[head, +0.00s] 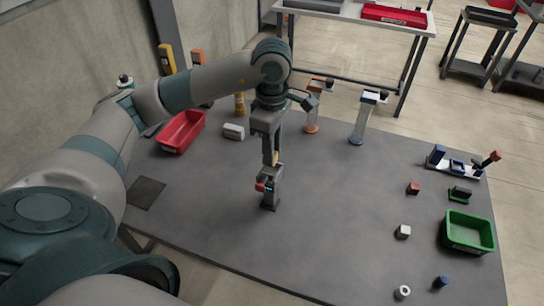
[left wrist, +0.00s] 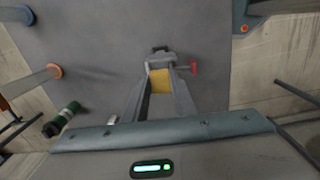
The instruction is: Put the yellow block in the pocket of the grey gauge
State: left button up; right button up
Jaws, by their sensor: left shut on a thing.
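My left gripper (head: 272,156) points down over the middle of the table and is shut on the yellow block (head: 275,158). In the left wrist view the yellow block (left wrist: 160,82) sits between the two fingers. The grey gauge (head: 270,202) stands on the table just below the gripper, with a small lit display and a red part on its left side. In the left wrist view part of the gauge (left wrist: 161,59) shows beyond the block, its red part to the right. Its pocket is hidden, and I cannot tell whether the block touches the gauge. My right gripper is not in view.
Two posts, one orange-based (head: 312,112) and one blue-based (head: 362,120), stand behind the gauge. A green bin (head: 468,232) and several small parts lie on the right. Table around the gauge is clear.

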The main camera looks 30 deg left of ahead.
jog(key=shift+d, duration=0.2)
pick_arm(q)
jog(key=shift+f, duration=0.1)
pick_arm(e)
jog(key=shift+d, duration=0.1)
